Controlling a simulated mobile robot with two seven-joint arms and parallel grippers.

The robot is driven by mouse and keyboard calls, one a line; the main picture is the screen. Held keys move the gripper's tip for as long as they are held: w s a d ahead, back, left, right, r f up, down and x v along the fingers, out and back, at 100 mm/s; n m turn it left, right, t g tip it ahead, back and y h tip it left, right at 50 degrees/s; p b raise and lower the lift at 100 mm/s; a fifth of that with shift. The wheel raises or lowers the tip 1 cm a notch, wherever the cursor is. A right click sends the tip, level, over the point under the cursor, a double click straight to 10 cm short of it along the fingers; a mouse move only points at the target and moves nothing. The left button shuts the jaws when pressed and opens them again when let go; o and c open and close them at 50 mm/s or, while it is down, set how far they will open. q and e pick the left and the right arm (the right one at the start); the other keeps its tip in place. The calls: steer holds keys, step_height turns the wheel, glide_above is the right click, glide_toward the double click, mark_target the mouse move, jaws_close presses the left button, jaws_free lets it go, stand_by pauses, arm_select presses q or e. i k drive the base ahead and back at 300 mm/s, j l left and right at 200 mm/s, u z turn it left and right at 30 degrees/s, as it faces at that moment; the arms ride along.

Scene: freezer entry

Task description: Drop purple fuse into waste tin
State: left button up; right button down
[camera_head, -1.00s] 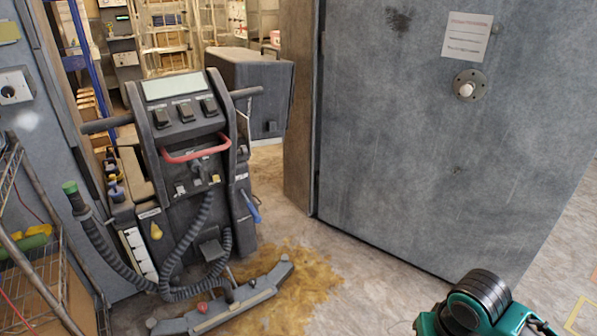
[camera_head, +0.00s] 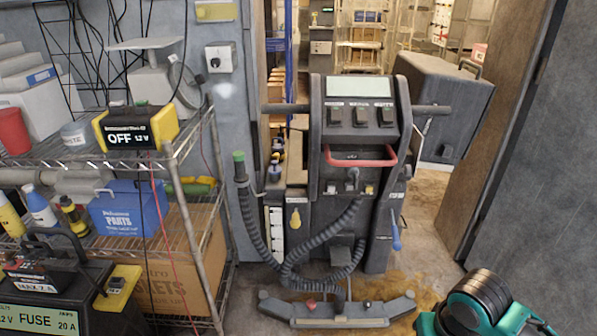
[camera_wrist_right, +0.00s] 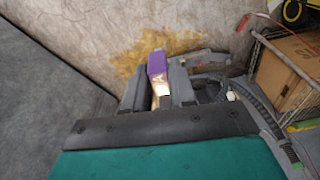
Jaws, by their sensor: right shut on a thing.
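My right gripper (camera_wrist_right: 161,88) is shut on the purple fuse (camera_wrist_right: 156,64) in the right wrist view. The fuse is a small block with a purple end and a pale lower part, sticking out between the two grey fingers above the floor. In the head view only a teal and black part of my right arm shows at the bottom right; the fuse is out of that view. My left gripper is not in view.
A floor-cleaning machine (camera_head: 357,150) stands in the doorway, its squeegee (camera_head: 337,312) on the stained floor. A wire shelf (camera_head: 90,162) at left holds a red cup (camera_head: 14,131), a blue parts box (camera_head: 127,208) and bottles. A fuse-labelled charger (camera_head: 45,300) is in front. A grey door (camera_head: 540,160) stands right.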

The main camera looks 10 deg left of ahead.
mark_target(87, 143)
steer(key=i+l+u, duration=0.1)
steer(key=u, duration=0.35)
steer(key=i+l+u, duration=0.1)
steer(key=u, duration=0.35)
steer(key=i+l+u, duration=0.1)
steer(key=u, duration=0.3)
steer(key=l+u, duration=0.2)
steer(key=u, duration=0.25)
steer(key=l+u, duration=0.25)
steer(key=u, duration=0.2)
steer(key=i+l+u, duration=0.1)
steer(key=l+u, duration=0.15)
steer(key=u, duration=0.2)
steer(key=l+u, duration=0.4)
steer(key=i+j, duration=0.05)
